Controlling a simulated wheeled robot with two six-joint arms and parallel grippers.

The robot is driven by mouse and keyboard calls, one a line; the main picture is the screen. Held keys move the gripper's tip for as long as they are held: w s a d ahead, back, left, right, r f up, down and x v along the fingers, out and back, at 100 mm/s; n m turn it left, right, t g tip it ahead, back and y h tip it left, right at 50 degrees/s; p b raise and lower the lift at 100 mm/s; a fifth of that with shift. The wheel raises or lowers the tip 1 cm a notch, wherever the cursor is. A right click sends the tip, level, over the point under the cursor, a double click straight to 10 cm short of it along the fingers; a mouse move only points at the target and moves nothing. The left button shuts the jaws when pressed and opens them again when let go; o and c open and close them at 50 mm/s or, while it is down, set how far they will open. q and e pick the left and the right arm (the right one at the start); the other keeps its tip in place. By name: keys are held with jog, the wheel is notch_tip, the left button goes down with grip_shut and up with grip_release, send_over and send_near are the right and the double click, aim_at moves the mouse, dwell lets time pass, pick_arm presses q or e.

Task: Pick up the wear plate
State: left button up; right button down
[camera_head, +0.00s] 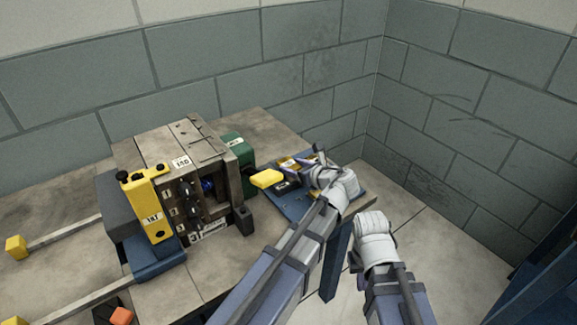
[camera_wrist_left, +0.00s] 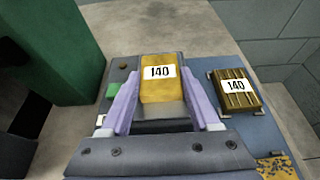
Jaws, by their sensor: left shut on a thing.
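In the left wrist view, a plain golden plate with a white 140 label (camera_wrist_left: 158,88) sits between the two lavender fingers of my left gripper (camera_wrist_left: 163,95), which is shut on it. A darker bronze, grooved plate, also labelled 140 (camera_wrist_left: 236,94), lies to its right on a blue tray (camera_wrist_left: 202,77). The pictures do not settle which plate is the wear plate. In the head view my left gripper (camera_head: 305,166) is over the blue tray at the table's right end. My right gripper is beside the table's right end, its fingers too unclear to read.
A mould block (camera_head: 182,150) with yellow and green parts stands left of the tray. A speckled yellow plate (camera_wrist_left: 277,168) lies at the tray's near right. Walls close off the back and right. A blue frame (camera_head: 540,275) stands at lower right.

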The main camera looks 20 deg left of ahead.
aim_at(294, 168)
pick_arm(q)
grip_shut()
jog(key=shift+r, duration=0.15)
notch_tip(294, 168, up, 10)
jog(key=p, duration=1)
